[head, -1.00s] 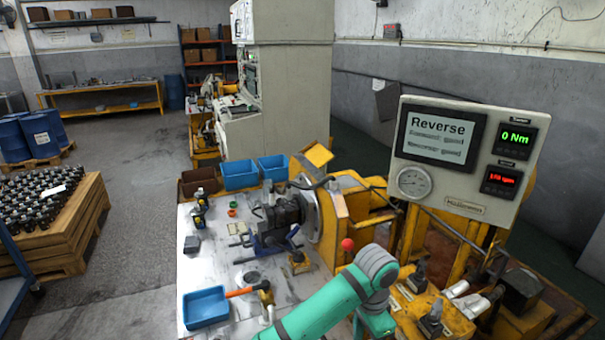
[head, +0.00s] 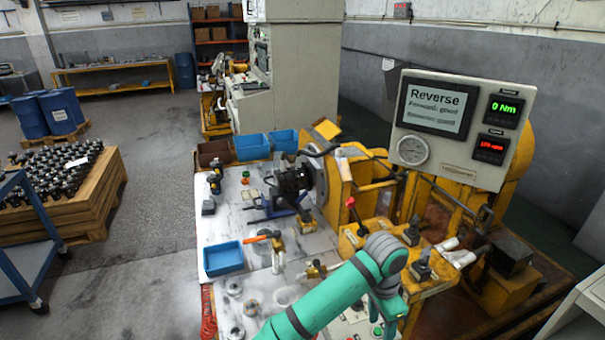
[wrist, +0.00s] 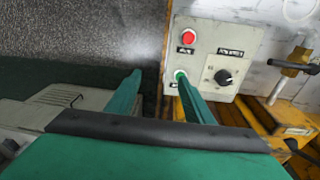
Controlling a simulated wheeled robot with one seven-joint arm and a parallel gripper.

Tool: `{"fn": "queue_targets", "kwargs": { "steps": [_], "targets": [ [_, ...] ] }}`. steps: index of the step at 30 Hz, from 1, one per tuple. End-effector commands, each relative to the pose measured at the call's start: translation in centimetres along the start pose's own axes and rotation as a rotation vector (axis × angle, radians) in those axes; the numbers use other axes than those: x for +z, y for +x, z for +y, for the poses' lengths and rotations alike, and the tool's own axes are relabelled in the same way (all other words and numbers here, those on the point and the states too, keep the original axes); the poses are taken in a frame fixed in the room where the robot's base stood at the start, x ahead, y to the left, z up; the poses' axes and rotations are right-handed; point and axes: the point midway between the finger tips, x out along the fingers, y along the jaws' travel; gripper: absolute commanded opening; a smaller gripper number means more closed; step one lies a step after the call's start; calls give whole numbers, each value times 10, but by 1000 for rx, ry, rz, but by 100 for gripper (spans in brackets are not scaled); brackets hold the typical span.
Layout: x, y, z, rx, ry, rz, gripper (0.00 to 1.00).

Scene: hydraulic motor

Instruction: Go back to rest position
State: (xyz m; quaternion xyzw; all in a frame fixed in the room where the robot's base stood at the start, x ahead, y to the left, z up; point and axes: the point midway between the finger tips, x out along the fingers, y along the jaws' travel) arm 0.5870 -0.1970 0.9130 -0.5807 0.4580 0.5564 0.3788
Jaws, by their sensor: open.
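My gripper (wrist: 158,80) shows in the wrist view with its two green fingers apart and nothing between them. Its right fingertip overlaps the green button on a grey control box (wrist: 212,50); I cannot tell whether they touch. The box also has a red button (wrist: 188,37) and a black knob (wrist: 223,77). In the head view my green arm reaches up from the bottom edge, its end bent down over the bench's near right side. The fingertips are not clear there.
A dark motor (head: 292,180) sits at the yellow test stand. The display panel (head: 460,125) reads "Reverse" and 0 Nm. A blue tray (head: 223,258) and tools lie on the bench. A wooden crate of parts (head: 85,205) and a blue cart (head: 30,225) stand left; the floor between is clear.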

Motion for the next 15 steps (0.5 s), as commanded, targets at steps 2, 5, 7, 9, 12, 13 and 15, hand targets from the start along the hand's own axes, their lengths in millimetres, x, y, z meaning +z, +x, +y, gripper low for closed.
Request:
{"fn": "queue_targets", "kwargs": {
  "steps": [2, 5, 7, 9, 12, 13, 15],
  "targets": [
    [-10, 6, 7, 10, -1, 40, 47],
    [-24, 12, 14, 18, -7, 97, 47],
    [-35, 16, 21, 27, -12, 141, 47],
    [-46, 21, 27, 35, -21, 191, 47],
    [-66, 27, 39, 52, -38, 278, 47],
    [-72, 29, 42, 56, -46, 310, 47],
    [-88, 33, 52, 71, -70, 392, 47]
  ]
}}
